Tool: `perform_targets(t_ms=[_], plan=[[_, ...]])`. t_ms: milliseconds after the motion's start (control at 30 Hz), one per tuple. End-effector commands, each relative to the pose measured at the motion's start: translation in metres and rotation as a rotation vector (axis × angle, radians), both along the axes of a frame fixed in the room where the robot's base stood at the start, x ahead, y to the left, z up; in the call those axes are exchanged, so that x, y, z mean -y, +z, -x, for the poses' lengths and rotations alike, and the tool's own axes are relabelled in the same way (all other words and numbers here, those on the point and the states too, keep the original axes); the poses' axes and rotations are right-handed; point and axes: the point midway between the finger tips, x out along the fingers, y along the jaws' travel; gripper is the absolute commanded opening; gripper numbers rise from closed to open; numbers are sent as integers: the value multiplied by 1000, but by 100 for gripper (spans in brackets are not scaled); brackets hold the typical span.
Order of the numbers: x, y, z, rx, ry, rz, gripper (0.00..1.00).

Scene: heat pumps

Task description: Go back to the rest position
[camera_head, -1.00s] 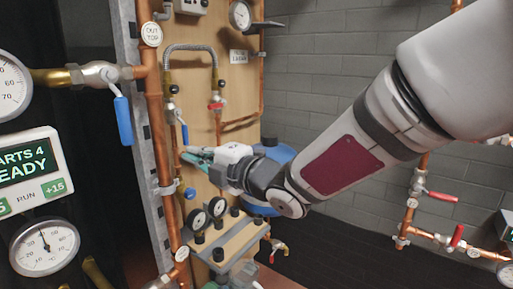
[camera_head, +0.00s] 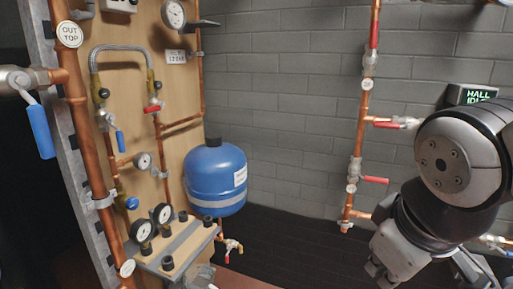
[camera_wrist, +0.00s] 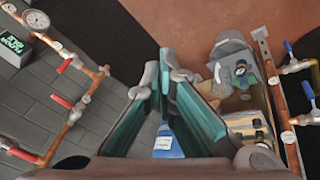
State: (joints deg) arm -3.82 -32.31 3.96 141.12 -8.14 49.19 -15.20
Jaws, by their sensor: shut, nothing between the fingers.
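My gripper (camera_wrist: 160,75) shows in the wrist view as two teal-lined fingers that meet near their tips, with nothing between them. In the head view my arm (camera_head: 440,180) is folded at the right side, and I cannot make out its fingertips there. The arm is apart from the wooden pipe board at the left. The blue tank (camera_head: 215,180) stands in the middle, and part of it also shows behind the fingers in the wrist view (camera_wrist: 168,142).
Copper pipes with red-handled valves (camera_head: 357,170) run up the grey brick wall behind my arm. A small display (camera_head: 472,95) is at the far right. Gauges (camera_head: 152,223) and a blue-handled valve (camera_head: 40,130) are on the left. The dark floor between is clear.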

Motion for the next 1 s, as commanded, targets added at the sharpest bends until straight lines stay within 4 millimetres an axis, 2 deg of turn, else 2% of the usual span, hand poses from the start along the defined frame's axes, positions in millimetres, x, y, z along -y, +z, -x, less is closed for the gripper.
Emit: perform_targets(t_ms=[33, 100, 400, 767, 1000], plan=[[6, -4, 23, -44, -76, -31, 0], [10, -9, 52, -109, -169, -71, 0], [6, -24, 155, -347, -468, -209, 0], [8, 36, 142, -277, -449, -213, 0], [9, 94, 138, -210, -442, -226, 0]])
